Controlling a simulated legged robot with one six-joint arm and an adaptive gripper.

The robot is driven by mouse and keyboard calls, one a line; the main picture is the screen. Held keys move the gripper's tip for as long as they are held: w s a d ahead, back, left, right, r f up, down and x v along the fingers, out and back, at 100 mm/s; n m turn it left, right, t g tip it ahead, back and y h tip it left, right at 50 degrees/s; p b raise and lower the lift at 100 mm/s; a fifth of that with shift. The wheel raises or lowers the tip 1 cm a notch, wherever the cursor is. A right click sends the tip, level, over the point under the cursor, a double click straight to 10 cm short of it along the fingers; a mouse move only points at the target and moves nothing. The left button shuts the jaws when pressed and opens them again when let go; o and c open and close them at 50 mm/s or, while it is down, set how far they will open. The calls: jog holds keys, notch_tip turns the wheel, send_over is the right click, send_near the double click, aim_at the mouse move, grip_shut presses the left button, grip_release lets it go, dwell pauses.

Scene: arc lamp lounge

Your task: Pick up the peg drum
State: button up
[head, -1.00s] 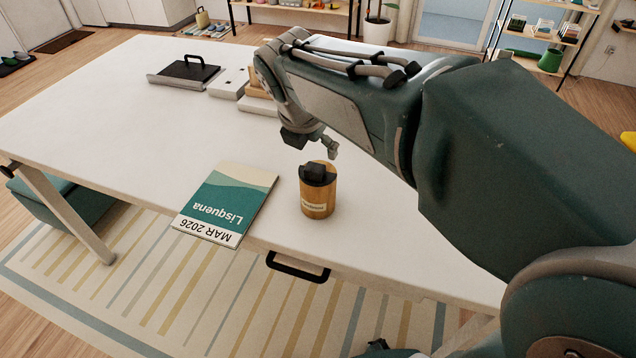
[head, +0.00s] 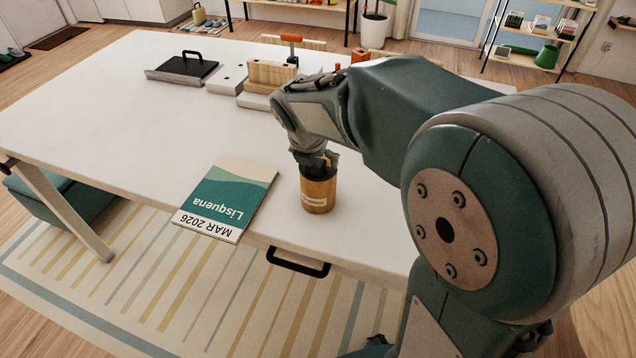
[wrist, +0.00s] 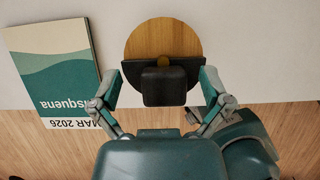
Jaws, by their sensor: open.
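The peg drum (head: 318,193) is a wooden cylinder with a pale label and a dark top piece. It stands upright near the front edge of the white table (head: 130,110). My gripper (head: 316,160) is right above it, pointing down, and hides part of its top. In the wrist view the round wooden top of the drum (wrist: 163,38) shows with a black block across it. My gripper (wrist: 160,84) is open there, with one finger on each side of the black block. I cannot tell whether the fingers touch it.
A magazine (head: 226,200) lies left of the drum. A black-handled tray (head: 182,68), pale blocks (head: 227,78) and a wooden holder (head: 272,73) stand farther back. A dark drawer handle (head: 298,262) juts from the table's front. The table's left part is clear.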

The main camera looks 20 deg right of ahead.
jog(key=shift+w+d+f, duration=0.1)
jog(key=shift+d+f, duration=0.05)
jog(key=shift+f, duration=0.1)
grip_shut()
jog(key=shift+r, duration=0.15)
